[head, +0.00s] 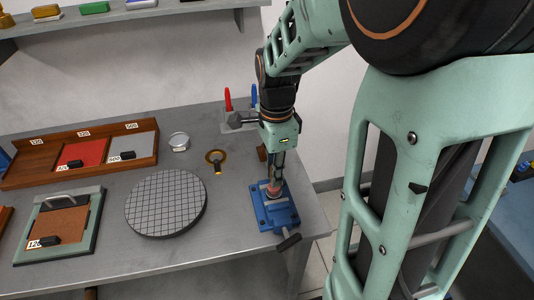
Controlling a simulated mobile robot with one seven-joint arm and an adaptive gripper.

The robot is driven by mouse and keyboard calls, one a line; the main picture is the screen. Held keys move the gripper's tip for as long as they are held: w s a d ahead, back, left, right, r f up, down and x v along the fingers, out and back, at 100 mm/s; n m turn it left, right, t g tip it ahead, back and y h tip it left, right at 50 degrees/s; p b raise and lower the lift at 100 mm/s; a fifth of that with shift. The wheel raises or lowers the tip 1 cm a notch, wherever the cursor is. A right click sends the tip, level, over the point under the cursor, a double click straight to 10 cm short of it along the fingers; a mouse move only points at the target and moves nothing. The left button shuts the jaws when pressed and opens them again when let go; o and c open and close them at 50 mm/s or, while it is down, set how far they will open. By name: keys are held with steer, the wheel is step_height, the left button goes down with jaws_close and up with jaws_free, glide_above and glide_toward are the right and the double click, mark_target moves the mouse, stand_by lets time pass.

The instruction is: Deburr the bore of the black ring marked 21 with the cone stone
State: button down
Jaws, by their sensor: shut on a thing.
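My gripper (275,170) points straight down at the right end of the grey bench. It is shut on a small reddish-brown piece, which looks like the cone stone (273,190). The stone sits right above or in the middle of a blue vise (262,214) with a dark handle at its front right. The black ring marked 21 cannot be made out; the vise's middle is covered by the gripper and stone, so whether a ring is there cannot be told.
A round gridded plate (166,203), a brass ring with a tab (216,156) and a round tin (179,142) lie left of the vise. A wooden tray (60,178) and a green-framed board (92,222) are farther left. Red (228,98) and blue handles stand behind the arm.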

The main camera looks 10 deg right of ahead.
steer(key=m+p, duration=0.1)
steer(key=m, duration=0.5)
steer(key=n, duration=0.6)
steer(key=shift+n, duration=0.4)
steer(key=m, duration=0.3)
steer(key=shift+p, duration=0.3)
steer(key=m, duration=0.3)
steer(key=shift+m+p, duration=0.35)
steer(key=shift+m, duration=0.05)
steer(key=n, duration=0.6)
steer(key=shift+n, duration=0.4)
